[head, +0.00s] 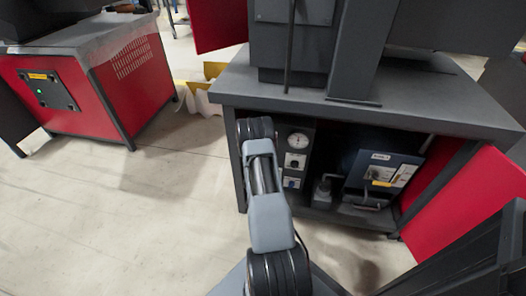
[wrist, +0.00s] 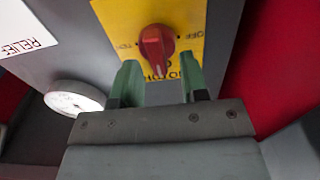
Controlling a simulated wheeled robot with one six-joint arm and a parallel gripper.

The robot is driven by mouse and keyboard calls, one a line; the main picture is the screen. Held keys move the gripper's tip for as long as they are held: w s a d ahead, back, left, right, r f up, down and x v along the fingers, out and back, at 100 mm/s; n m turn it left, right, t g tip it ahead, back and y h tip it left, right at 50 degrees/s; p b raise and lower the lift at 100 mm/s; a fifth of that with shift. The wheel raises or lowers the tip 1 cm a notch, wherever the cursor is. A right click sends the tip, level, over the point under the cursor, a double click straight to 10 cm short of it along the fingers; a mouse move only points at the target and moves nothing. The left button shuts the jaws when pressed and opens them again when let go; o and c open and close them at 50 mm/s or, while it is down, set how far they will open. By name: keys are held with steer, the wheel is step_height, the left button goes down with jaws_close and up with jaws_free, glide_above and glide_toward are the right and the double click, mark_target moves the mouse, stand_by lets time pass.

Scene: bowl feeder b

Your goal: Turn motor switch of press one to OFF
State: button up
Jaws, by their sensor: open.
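The motor switch, a red rotary knob (wrist: 157,48), sits on a yellow plate (wrist: 190,18) in the wrist view. Its handle lies nearly vertical in the picture, with a pale mark at the lower end. Upside-down lettering on the plate includes OFF at the right of the knob. My gripper (wrist: 160,80) is open, with its two green fingers just below the knob in the picture, one towards each side. I cannot tell whether they touch it. In the head view the arm hides the gripper, and I cannot make out the knob.
A dial gauge (wrist: 75,98) and a white RELIEF label (wrist: 22,30) are left of the plate. The head view shows an open cabinet under a grey press table (head: 420,108), a blue box (head: 384,172) inside and a red door (head: 470,205). Floor (head: 90,230) at left is clear.

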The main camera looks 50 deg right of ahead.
jaws_close()
stand_by(0.5)
steer(key=shift+w+a+f+n+b, duration=0.2)
steer(key=shift+n+b, duration=0.55)
steer(key=shift+n, duration=2.2)
steer(key=shift+w+a+f+n+b, duration=0.1)
steer(key=shift+w+f+n+b, duration=0.45)
steer(key=shift+n, duration=2.45)
steer(key=shift+s+a+f+n+b, duration=0.15)
steer(key=shift+n+b, duration=0.85)
steer(key=shift+n, duration=1.95)
steer(key=shift+w+r, duration=0.1)
